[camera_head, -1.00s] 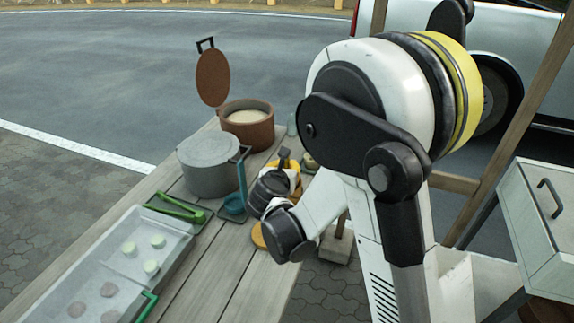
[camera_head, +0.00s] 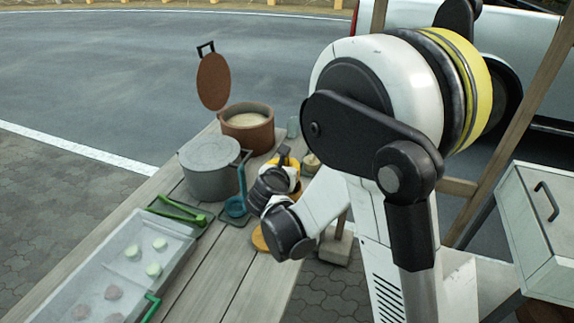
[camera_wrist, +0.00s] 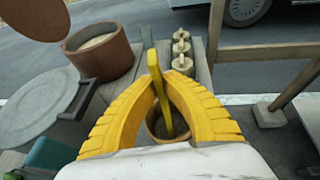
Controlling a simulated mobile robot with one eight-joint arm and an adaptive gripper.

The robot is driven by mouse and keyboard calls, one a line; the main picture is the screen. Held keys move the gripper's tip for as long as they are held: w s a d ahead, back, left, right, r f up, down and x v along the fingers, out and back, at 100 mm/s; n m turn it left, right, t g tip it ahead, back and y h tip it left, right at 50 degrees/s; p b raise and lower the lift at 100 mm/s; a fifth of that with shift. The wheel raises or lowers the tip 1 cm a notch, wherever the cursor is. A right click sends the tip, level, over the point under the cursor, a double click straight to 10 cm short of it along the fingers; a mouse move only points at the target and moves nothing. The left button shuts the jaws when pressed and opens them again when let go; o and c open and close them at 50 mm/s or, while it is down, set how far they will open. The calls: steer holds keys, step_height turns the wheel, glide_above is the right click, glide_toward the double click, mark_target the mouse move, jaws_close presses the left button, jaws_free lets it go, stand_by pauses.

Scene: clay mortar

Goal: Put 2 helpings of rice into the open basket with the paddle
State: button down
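A yellow paddle (camera_wrist: 153,60) stands nearly upright in the wrist view. Its lower end is inside a small brown holder (camera_wrist: 154,124). My gripper (camera_wrist: 161,78) has its yellow fingers drawn together at the tips around the paddle's handle, seemingly touching both sides. In the head view my gripper (camera_head: 291,166) is small and partly hidden by my wrist. Pale rice (camera_head: 246,119) fills the brown pot (camera_head: 248,136), whose round lid stands raised. The rice also shows in the wrist view (camera_wrist: 97,41). I cannot pick out an open basket with certainty.
A grey lidded pot (camera_head: 208,172) stands left of my gripper, by a teal ladle (camera_head: 236,206). A metal tray (camera_head: 135,268) with green and pinkish pieces and green tongs (camera_head: 180,208) lie nearer. Several wooden knobbed pieces (camera_wrist: 181,50) stand behind the paddle.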

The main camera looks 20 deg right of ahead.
step_height(320, 180, up, 11)
steer(key=p, duration=0.7)
steer(key=shift+f, duration=0.2)
steer(key=s+r+n+y, duration=0.1)
steer(key=s+r, duration=0.2)
steer(key=s, duration=0.6)
steer(key=shift+n+t+y, duration=0.4)
steer(key=shift+r, duration=0.15)
stand_by(0.5)
